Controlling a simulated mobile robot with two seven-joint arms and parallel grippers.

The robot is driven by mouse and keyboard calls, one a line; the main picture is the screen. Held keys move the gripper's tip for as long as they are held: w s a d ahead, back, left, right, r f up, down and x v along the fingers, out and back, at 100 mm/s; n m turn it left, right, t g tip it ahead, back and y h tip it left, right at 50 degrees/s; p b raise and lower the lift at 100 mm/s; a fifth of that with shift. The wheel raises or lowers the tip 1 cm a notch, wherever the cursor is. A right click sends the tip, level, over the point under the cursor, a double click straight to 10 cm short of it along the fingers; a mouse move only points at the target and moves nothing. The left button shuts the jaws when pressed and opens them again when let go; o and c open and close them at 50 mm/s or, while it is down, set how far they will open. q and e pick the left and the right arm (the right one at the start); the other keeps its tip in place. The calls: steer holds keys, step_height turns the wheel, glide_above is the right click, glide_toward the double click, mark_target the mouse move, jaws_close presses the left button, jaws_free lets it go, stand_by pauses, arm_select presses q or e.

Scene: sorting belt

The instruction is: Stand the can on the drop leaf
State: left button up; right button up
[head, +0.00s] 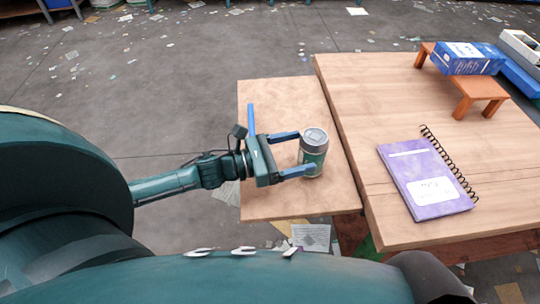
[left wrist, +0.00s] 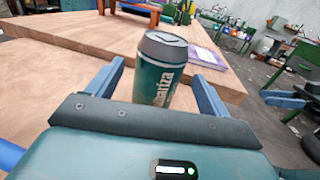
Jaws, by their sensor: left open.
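A green can with a grey lid (head: 313,152) stands upright on the drop leaf (head: 270,100), near its right side by the main table. My left gripper (head: 303,153) is open, with its two blue fingers on either side of the can. In the left wrist view the can (left wrist: 160,72) stands between the spread fingers, and gaps show on both sides. Its lower part is hidden behind the gripper body. My right gripper is not in view.
The main table (head: 375,85) adjoins the leaf on the right. A purple spiral notebook (head: 425,180) lies on it. A blue box (head: 468,58) rests on a small orange stand (head: 480,90) farther back. Papers litter the floor.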

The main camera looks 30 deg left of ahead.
arm_select(q)
steer(key=v, duration=0.6)
steer(key=shift+v, duration=0.8)
steer(key=shift+r, duration=0.1)
